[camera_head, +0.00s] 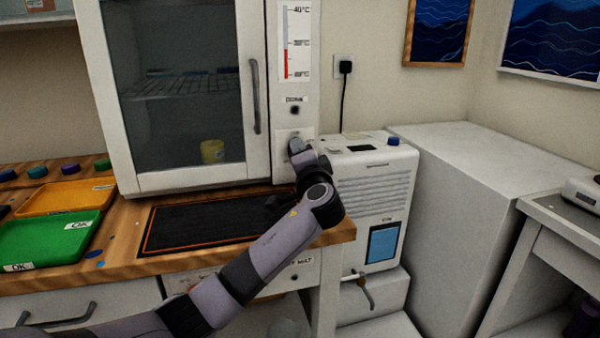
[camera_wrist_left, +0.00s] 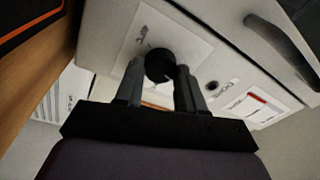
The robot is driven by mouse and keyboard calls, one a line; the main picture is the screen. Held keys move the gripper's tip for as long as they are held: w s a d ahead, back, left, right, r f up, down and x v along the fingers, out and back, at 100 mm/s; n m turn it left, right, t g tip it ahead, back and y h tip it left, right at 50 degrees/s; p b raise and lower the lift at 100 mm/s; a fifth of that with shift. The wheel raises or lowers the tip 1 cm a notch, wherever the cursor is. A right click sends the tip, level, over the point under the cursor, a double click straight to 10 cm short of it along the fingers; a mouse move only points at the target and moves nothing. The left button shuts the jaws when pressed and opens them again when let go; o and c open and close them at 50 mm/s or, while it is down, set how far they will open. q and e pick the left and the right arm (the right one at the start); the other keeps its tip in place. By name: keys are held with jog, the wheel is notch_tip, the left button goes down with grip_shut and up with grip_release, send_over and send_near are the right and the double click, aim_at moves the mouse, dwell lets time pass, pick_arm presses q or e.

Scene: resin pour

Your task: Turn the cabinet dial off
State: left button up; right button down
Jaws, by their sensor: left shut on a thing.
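The white cabinet (camera_head: 178,181) stands on the wooden counter with its glass door closed. Its control panel (camera_head: 298,22) runs down the right side, with a temperature scale at the top. The dark round dial (camera_wrist_left: 159,66) sits on a pale plate (camera_wrist_left: 183,37) low on this panel. My left gripper (camera_wrist_left: 159,82) is shut on the dial, one finger on each side. In the head view my left gripper (camera_head: 298,150) reaches the lower panel and hides most of the dial. The dial's pointer setting cannot be read. My right gripper is not in view.
A white appliance (camera_head: 378,190) with a tap stands right of the counter, close to my left arm. A black mat (camera_head: 200,222), a green tray (camera_head: 45,240) and an orange tray (camera_head: 65,197) lie on the counter. The cabinet handle (camera_head: 255,97) sticks out nearby.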

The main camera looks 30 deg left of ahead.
pick_arm(q)
jog(key=shift+f+n+b, duration=0.2)
jog(key=shift+n+b, duration=1.1)
jog(key=shift+r+n+b, duration=0.15)
jog(key=shift+n+b, duration=0.15)
jog(key=shift+b, duration=0.05)
jog(key=o, duration=1)
jog(key=shift+r, duration=0.1)
jog(key=shift+o, duration=0.2)
jog(key=shift+v, duration=3.6)
jog(key=shift+w+d, duration=0.1)
